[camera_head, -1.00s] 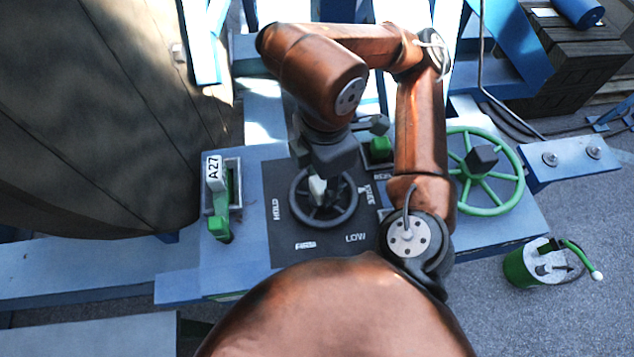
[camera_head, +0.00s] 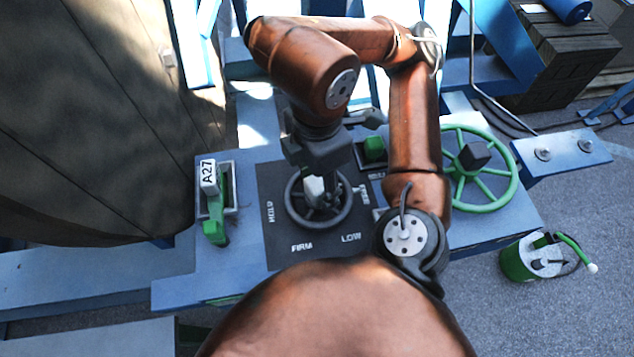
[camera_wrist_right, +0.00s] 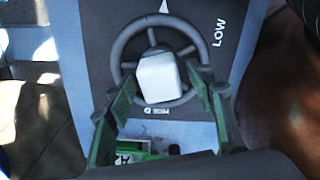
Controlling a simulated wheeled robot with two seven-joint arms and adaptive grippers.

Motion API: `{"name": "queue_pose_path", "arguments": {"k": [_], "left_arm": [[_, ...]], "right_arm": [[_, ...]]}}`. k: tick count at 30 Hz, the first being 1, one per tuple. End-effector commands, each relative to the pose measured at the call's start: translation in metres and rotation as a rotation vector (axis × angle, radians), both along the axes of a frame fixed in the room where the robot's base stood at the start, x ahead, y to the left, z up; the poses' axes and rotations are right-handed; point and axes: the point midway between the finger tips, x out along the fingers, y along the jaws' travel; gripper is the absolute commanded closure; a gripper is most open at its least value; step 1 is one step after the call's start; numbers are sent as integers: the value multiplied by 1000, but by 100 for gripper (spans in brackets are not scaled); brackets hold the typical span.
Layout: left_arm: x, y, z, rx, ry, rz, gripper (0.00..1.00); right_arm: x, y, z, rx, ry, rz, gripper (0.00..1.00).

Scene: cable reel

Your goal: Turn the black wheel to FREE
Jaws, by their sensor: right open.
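The black wheel (camera_head: 289,200) lies on a dark panel marked HOLD, FIRM, LOW and, partly hidden, FREE. It has spokes and a pale block (camera_head: 314,187) near its middle. In the right wrist view the wheel (camera_wrist_right: 119,52) and its white block (camera_wrist_right: 158,76) show clearly. My right gripper (camera_head: 320,190) is over the wheel, pointing down. In the wrist view its open green-grey fingers (camera_wrist_right: 166,98) stand apart on both sides of the block, over the wheel's lower part. I cannot tell whether they touch the rim. My left gripper is out of view.
A green lever tagged A27 (camera_head: 213,205) stands left of the panel, beside a large dark drum (camera_head: 90,120). A green block (camera_head: 374,149) sits behind the wheel. A green handwheel (camera_head: 510,185) and a green can (camera_head: 517,262) are on the right.

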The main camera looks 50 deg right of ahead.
Motion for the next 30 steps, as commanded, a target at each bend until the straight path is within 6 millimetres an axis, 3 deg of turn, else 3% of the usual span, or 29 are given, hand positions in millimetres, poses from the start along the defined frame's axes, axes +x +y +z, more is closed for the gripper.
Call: {"name": "queue_pose_path", "arguments": {"k": [12, 30], "left_arm": [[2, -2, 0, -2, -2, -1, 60], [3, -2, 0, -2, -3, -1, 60]], "right_arm": [[0, 0, 54, 1, -4, -1, 51], [0, 0, 64, 2, -2, -1, 51]]}}
